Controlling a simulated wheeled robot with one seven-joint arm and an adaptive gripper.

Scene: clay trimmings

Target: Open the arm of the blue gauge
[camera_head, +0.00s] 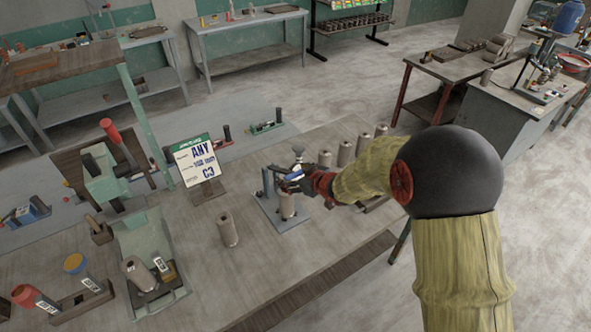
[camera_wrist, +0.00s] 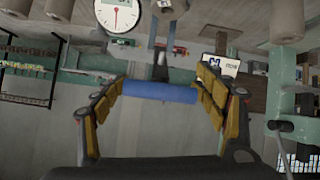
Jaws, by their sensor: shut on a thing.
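The blue gauge (camera_head: 265,188) stands on a pale base plate (camera_head: 268,218) near the middle of the bench. Its blue arm (camera_head: 293,175) is a cylinder that also shows in the wrist view (camera_wrist: 160,92). My gripper (camera_head: 300,178) reaches it from the right. In the wrist view the two yellow-padded fingers of my gripper (camera_wrist: 160,95) are closed on the ends of the blue arm. A white round dial with a red needle (camera_wrist: 117,14) is at the top of the wrist view. A clay cylinder (camera_head: 287,206) stands on the gauge's plate, under the arm.
A clay cylinder (camera_head: 228,229) stands left of the gauge. Several more stand in a row behind it (camera_head: 345,154). A sign marked C3 (camera_head: 197,162) stands behind left. A green press (camera_head: 104,178) and a green stand (camera_head: 148,260) occupy the left side. The bench's front middle is clear.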

